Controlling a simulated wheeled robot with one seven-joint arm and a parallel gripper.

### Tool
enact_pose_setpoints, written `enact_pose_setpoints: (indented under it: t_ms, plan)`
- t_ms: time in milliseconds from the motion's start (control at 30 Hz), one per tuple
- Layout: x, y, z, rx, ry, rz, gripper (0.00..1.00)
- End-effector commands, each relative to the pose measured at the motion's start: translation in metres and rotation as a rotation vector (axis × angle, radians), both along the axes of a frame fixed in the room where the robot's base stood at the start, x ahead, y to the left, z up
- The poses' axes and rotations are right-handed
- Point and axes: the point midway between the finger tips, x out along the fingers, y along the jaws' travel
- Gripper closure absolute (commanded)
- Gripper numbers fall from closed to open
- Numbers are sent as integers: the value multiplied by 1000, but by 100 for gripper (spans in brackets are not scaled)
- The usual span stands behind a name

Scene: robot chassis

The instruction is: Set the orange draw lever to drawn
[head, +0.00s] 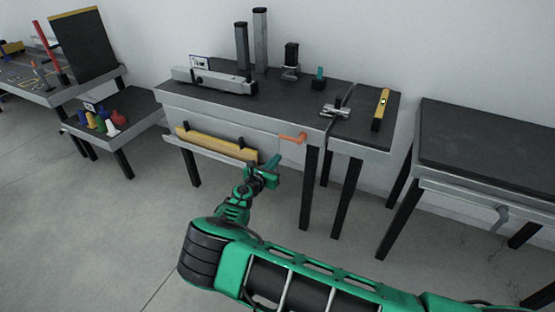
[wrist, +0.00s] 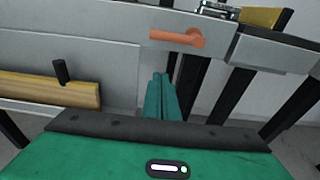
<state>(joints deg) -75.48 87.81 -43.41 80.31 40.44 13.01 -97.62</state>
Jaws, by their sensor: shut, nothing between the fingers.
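The orange draw lever (head: 293,139) sticks out from the front edge of the middle table, near its right corner. In the wrist view the orange lever (wrist: 178,38) lies roughly level, with its thicker round end to the right and its arm reaching left. My gripper (head: 277,161) is in front of the table, below and slightly left of the lever. In the wrist view my gripper (wrist: 160,80) has its two green fingers together, with nothing between them. The fingertips are apart from the lever, which appears above them.
A yellow bar (head: 215,143) lies on a ledge along the table front, left of my gripper. Another dark-topped table (head: 490,145) stands at right. Open floor lies in front.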

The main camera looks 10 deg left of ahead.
Motion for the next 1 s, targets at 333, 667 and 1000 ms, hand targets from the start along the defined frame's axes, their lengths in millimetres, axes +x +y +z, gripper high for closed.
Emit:
enact_pose_setpoints:
  t_ms: [333,667,1000]
  plan:
    - [57,-21,-9,1,0,-1,100]
    - [67,-25,14,2,-1,0,100]
    - [64,-23,29,1,0,0,100]
